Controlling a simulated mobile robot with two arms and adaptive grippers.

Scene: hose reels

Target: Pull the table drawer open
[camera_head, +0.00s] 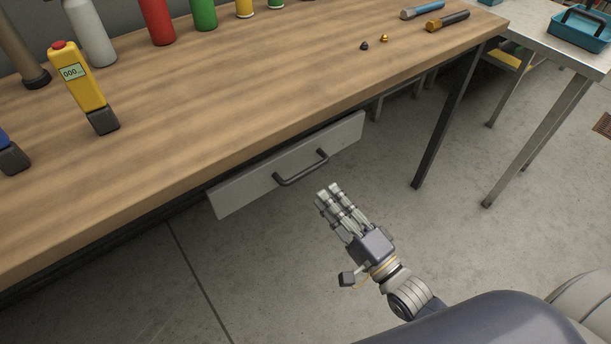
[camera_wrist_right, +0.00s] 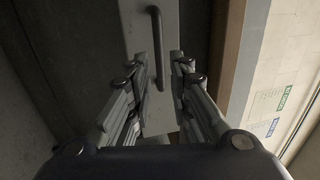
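The drawer (camera_head: 235,190) is a light grey front under the edge of the wooden table (camera_head: 190,110). It looks shut or nearly so. Its dark bar handle (camera_head: 300,172) sticks out from the middle of the front. My right gripper (camera_head: 328,190) is just in front of the handle, a little below it and to its right in the head view, apart from it. In the right wrist view the fingers (camera_wrist_right: 158,75) are spread, with the handle (camera_wrist_right: 158,48) ahead between them and the drawer front (camera_wrist_right: 137,25) behind. Nothing is held. My left gripper does not show.
On the tabletop stand a yellow meter (camera_head: 78,80), a red cylinder (camera_head: 157,22) and a green cylinder (camera_head: 204,14). Two torch-like tools (camera_head: 447,21) lie at the far right. A dark table leg (camera_head: 445,120) stands right of the drawer. The floor before it is clear.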

